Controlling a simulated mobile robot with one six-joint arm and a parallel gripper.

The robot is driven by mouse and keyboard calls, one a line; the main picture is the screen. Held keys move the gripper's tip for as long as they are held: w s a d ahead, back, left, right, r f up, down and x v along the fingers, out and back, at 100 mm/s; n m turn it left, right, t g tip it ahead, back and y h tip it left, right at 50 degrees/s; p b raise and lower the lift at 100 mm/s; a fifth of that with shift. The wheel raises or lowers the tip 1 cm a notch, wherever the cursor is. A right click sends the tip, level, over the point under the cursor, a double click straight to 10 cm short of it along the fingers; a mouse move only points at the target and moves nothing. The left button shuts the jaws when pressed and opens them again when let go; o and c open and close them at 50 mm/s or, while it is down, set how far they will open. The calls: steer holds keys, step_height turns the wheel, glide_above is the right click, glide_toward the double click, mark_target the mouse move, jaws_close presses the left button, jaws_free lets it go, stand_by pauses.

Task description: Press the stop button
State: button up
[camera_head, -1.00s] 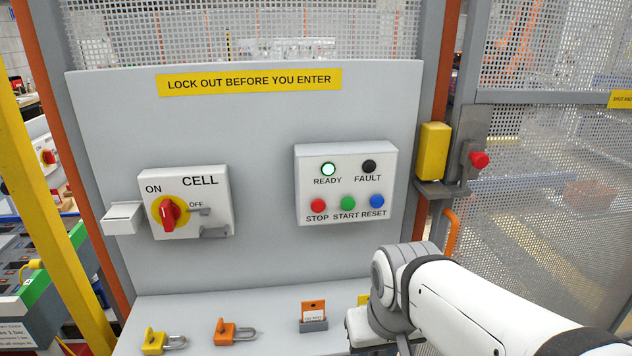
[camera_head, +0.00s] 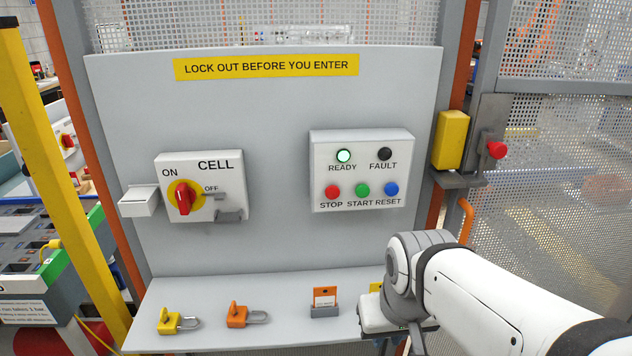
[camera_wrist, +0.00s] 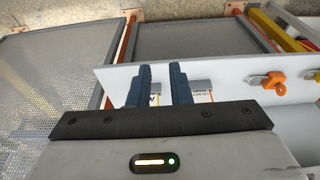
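The red stop button (camera_head: 332,191) is at the lower left of a white control box (camera_head: 320,150) on the grey panel, above the label STOP. The green start button (camera_head: 362,190) and blue reset button (camera_head: 391,188) sit to its right. Above them the READY lamp (camera_head: 344,155) is lit pale green and the FAULT lamp (camera_head: 385,153) is dark. My gripper (camera_wrist: 160,68) shows in the wrist view with its two dark fingers apart and nothing between them. In the head view my arm is low at the right, below the box; its fingers are not visible there.
A CELL switch box (camera_head: 232,185) with a red knob is left on the panel. A shelf (camera_head: 270,285) below bears a yellow padlock (camera_head: 170,322), an orange padlock (camera_head: 238,317) and a tag holder (camera_head: 324,310). A mesh door (camera_head: 570,180) stands right. The space before the box is clear.

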jaws_close()
stand_by(1.3)
